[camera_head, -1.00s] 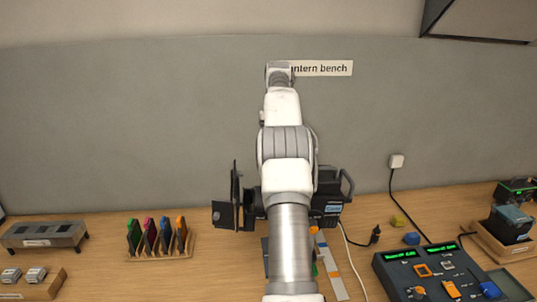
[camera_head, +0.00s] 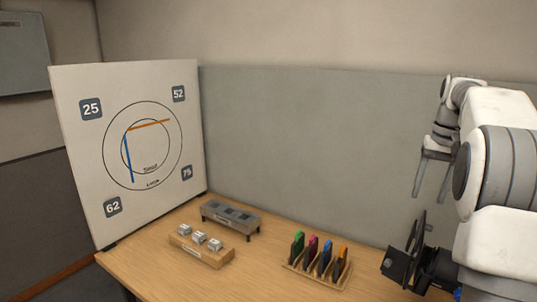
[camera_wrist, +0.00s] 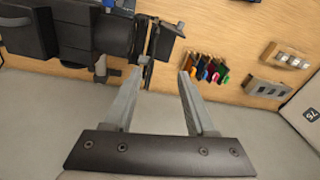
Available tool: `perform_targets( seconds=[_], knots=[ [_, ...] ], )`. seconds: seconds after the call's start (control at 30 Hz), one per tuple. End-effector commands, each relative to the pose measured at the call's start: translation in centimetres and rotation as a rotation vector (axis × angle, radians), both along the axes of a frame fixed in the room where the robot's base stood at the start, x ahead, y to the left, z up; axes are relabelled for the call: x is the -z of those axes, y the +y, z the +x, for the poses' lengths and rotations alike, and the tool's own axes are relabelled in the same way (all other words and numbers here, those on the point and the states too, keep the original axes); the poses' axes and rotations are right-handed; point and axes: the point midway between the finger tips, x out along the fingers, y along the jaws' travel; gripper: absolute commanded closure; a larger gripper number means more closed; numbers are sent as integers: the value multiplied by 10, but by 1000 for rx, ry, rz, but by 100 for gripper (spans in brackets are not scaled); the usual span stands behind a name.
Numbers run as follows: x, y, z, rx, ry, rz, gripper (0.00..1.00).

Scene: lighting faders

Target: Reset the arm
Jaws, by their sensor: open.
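My arm (camera_head: 495,180) is raised at the right edge of the head view. My gripper (camera_head: 430,196) is open and empty, its two grey fingers pointing down above the bench. In the wrist view my gripper (camera_wrist: 164,70) also shows its fingers apart with nothing between them. A black lantern device (camera_head: 402,262) with upright dark plates stands below and left of my arm; it also shows in the wrist view (camera_wrist: 90,35), beyond the left finger. I cannot tell how far the fingers are from it.
A wooden rack (camera_head: 300,267) holds several coloured cards. A grey slotted block (camera_head: 231,216) and a wooden tray (camera_head: 185,246) with white-topped pieces stand to its left. A white target board (camera_head: 80,170) with numbers and orange and blue lines leans at the left. The bench front-left is bare.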

Motion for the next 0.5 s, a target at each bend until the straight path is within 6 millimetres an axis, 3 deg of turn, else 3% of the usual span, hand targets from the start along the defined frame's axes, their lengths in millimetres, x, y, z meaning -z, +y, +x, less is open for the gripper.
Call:
perform_targets(
  seconds=[0.03,0.2,0.5],
  knots=[
    [-7,18,-5,-21,-14,-10,44],
    [-19,66,-22,-80,-61,-43,44],
    [-23,146,-70,-191,-149,-92,44]
  ],
)
